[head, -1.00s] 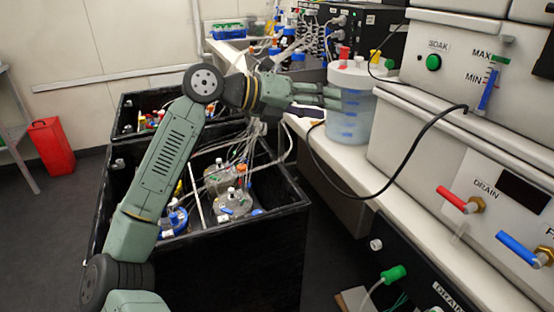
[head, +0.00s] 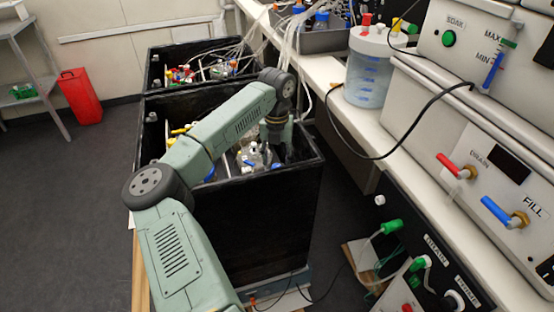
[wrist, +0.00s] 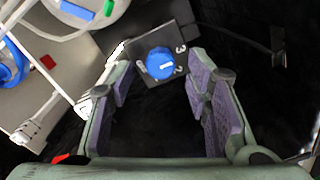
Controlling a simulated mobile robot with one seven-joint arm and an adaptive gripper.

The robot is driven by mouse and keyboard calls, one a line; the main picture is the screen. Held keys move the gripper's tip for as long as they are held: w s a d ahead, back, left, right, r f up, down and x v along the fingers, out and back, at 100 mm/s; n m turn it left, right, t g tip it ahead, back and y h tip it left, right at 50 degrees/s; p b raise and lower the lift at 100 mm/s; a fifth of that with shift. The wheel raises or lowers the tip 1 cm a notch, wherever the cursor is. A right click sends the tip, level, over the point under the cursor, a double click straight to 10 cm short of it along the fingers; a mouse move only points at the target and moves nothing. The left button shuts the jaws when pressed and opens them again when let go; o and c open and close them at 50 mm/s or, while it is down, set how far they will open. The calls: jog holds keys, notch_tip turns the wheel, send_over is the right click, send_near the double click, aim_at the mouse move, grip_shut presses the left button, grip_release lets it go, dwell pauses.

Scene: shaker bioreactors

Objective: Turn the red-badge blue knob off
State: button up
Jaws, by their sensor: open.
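The blue knob (wrist: 160,62) sits on a dark square plate (wrist: 148,75) with the numerals 2 and 3 beside it, and a white mark on its face. My gripper (wrist: 156,88) is open, with its two purple-padded fingers spread to either side of the knob; they look apart from it. In the head view my gripper points down into the near black bin, and its fingertips and the knob are hidden there. A small red patch (wrist: 47,62) shows on a grey surface left of the knob; I cannot tell whether it is the badge.
The near black bin (head: 260,225) holds glass vessels and tubing, and its walls surround my gripper. White tubes (wrist: 45,122) run close to the left finger. The counter with a clear jar (head: 369,75) and red and blue valve handles stands to the right.

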jog(key=shift+f, duration=1.1)
jog(key=shift+c, duration=0.5)
grip_shut()
